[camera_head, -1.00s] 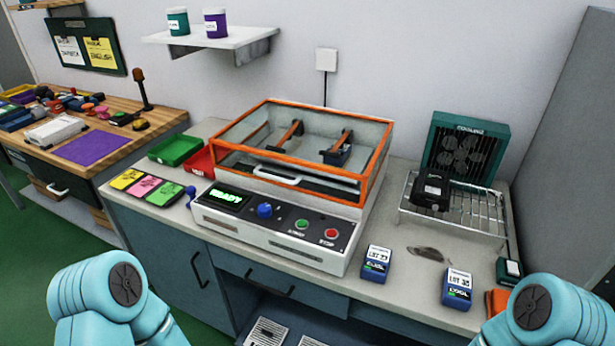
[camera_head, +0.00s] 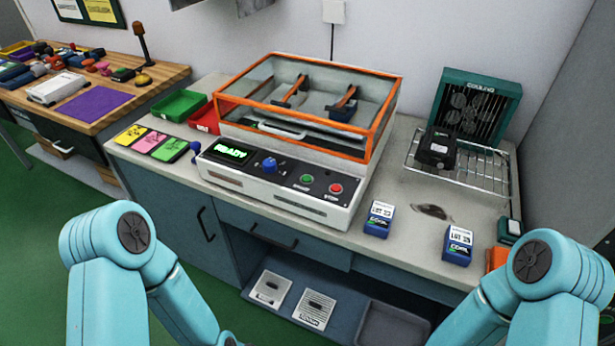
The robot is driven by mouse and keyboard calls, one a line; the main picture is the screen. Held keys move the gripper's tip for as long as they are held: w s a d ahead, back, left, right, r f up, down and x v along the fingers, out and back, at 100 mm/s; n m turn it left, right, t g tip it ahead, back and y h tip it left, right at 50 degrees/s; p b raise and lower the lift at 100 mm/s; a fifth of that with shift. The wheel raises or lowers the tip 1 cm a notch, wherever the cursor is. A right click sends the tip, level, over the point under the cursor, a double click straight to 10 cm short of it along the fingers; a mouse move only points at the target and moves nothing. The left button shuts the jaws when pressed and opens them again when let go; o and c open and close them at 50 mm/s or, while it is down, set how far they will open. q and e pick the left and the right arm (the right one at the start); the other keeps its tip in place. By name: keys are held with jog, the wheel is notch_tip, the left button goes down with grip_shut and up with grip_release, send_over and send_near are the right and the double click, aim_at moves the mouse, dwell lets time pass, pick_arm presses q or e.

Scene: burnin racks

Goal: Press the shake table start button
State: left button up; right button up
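The shake table (camera_head: 280,195) stands on the bench, a white box with an orange-framed clear cover (camera_head: 312,100) that is down. Its front panel has a lit green display (camera_head: 229,152), a blue knob (camera_head: 269,165), a green start button (camera_head: 307,179) and a red stop button (camera_head: 335,188). Inside the cover, a dark blue block (camera_head: 343,108) sits by an orange-brown clamp. My two teal arms show at the lower left and lower right, in front of the bench. Both grippers are out of view, and nothing of mine touches the panel.
Two blue boxes, one left (camera_head: 379,219) and one right (camera_head: 458,245), stand on the bench right of the shake table. A wire rack (camera_head: 480,178) holds a black device (camera_head: 437,150) before a green fan unit (camera_head: 474,106). Green (camera_head: 180,105) and red (camera_head: 205,118) bins stand left.

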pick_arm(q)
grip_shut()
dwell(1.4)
